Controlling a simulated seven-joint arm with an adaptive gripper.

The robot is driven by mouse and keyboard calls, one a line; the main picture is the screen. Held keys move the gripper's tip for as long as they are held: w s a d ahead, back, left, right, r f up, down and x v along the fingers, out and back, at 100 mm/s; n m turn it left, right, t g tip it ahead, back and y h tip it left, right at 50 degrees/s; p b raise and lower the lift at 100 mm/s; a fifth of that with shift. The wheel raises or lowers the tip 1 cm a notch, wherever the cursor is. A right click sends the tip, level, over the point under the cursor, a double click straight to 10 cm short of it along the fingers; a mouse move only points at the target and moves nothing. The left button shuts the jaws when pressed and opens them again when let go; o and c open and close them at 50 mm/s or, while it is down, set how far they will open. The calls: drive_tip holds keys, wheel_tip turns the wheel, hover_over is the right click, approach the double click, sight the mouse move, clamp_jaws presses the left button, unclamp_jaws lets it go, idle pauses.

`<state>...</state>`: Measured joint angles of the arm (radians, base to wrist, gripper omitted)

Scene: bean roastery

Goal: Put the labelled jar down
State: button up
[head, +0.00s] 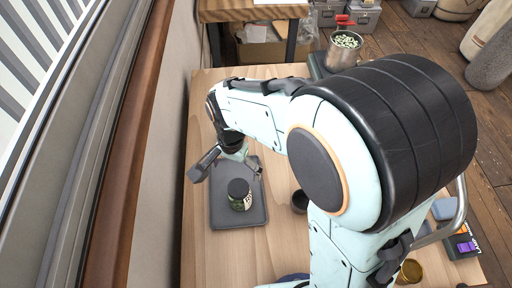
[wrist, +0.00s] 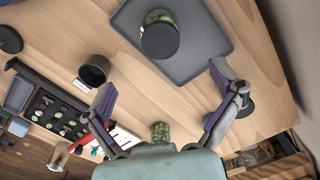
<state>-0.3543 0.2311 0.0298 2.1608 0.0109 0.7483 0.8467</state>
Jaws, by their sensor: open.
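The labelled jar (head: 240,201) stands upright on a dark grey tray (head: 224,215) in the head view. It has a black lid, greenish contents and a pale label with dark print. In the wrist view the jar (wrist: 160,38) shows at the top, lid towards the camera, on the tray (wrist: 205,62). My gripper (head: 230,170) is open, with its fingers spread wide and nothing between them. It is above the far end of the tray, apart from the jar.
A small black cup (head: 300,202) stands right of the tray; it also shows in the wrist view (wrist: 94,69). A sample board with beans (wrist: 60,112) lies further left there. A metal pot of pale beans (head: 344,50) stands at the far edge. A wall runs along the left.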

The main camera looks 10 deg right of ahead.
drive_tip(key=s+d+r+n, duration=0.3)
drive_tip(key=s+d+r, duration=0.1)
drive_tip(key=s, duration=0.3)
drive_tip(key=s+d+r+n, duration=0.3)
drive_tip(key=s+d+r, duration=0.1)
drive_tip(key=s, duration=0.4)
drive_tip(key=shift+s+d+n+y, duration=0.3)
drive_tip(key=shift+d+y, duration=0.1)
drive_tip(key=shift+d, duration=0.4)
drive_tip(key=shift+c, duration=0.5)
drive_tip(key=shift+w, duration=0.1)
